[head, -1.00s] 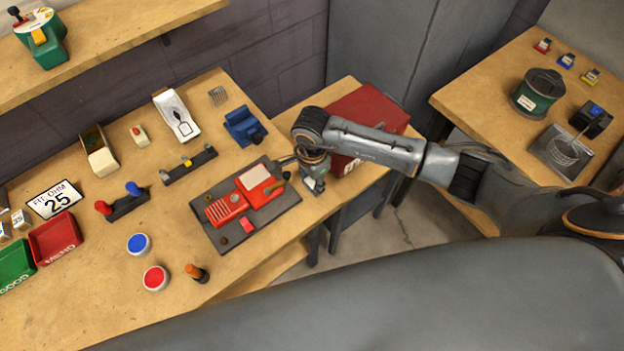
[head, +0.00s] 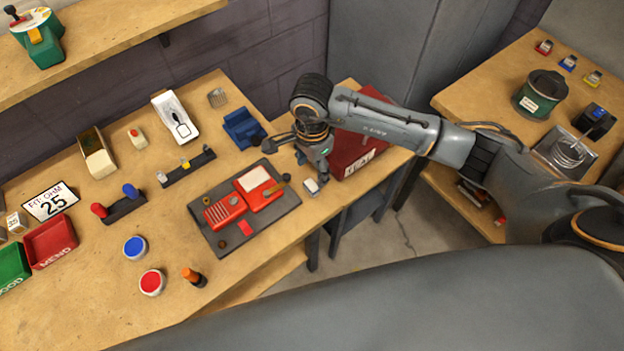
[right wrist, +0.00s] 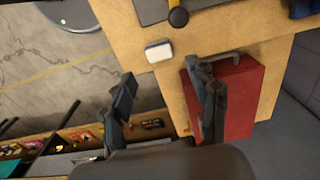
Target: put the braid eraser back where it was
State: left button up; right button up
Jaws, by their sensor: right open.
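A small white-topped block with a dark lower edge, which looks like the braid eraser (head: 311,186), lies on the bench near its front edge, between the dark work mat and the red box. It also shows in the right wrist view (right wrist: 158,51), flat on the wood and apart from the fingers. My right gripper (head: 312,166) is just above and behind it, pointing down. In the right wrist view its two fingers (right wrist: 166,92) are spread wide with nothing between them. My left gripper is not in view.
The red box (head: 362,148) stands right beside my right gripper. A dark mat (head: 212,234) with a red device (head: 225,211) lies to the left. A blue holder (head: 241,128) and a black rack (head: 188,168) stand farther back. Floor shows past the bench's front edge.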

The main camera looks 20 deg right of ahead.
aim_at(312, 185)
jog(key=shift+r+b, duration=0.35)
jog(key=shift+r, duration=1.9)
